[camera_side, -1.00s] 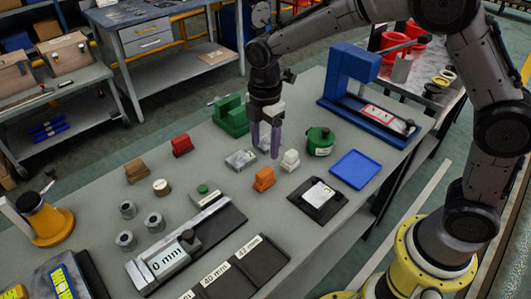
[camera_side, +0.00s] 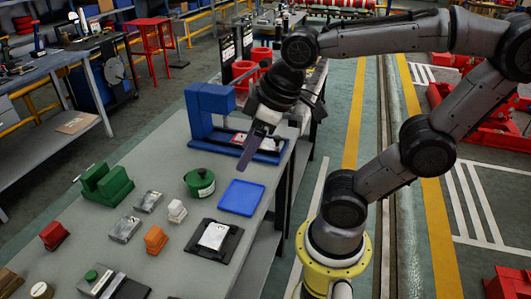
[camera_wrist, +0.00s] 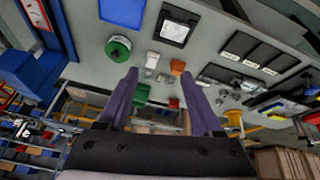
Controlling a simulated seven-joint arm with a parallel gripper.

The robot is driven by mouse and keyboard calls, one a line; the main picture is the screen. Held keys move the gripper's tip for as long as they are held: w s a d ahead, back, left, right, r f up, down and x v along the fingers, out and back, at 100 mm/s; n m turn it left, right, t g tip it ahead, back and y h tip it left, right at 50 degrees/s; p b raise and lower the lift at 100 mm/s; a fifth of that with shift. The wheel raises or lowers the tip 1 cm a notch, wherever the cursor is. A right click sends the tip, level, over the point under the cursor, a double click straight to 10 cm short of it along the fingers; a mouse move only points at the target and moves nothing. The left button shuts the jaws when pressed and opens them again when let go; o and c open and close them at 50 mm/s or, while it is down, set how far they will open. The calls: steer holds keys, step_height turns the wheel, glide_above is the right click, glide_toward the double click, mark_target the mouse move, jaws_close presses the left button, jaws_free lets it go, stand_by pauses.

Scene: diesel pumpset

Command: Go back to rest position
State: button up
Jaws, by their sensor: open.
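My gripper (camera_side: 243,160) is raised in the air above the table, near the blue press frame (camera_side: 206,108), with its purple fingers angled downward. In the wrist view the two fingers of my gripper (camera_wrist: 160,75) stand apart with nothing held between them. Two grey metal blocks lie on the table, one nearer the green vise (camera_side: 108,186) and one in front (camera_side: 124,229). No object touches the fingers.
A blue tray (camera_side: 241,198), green round pot (camera_side: 199,183), white block (camera_side: 177,211), orange block (camera_side: 155,239), red block (camera_side: 53,235) and black pad with a white plate (camera_side: 212,238) stand on the grey table. Open floor lies to the right.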

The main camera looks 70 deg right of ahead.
steer(key=s+m, duration=0.1)
steer(key=s, duration=0.1)
steer(key=s+f+m, duration=0.1)
steer(key=shift+s+d+m+t, duration=0.2)
steer(key=shift+d+m+t, duration=0.1)
steer(key=shift+d+t, duration=0.1)
stand_by(0.7)
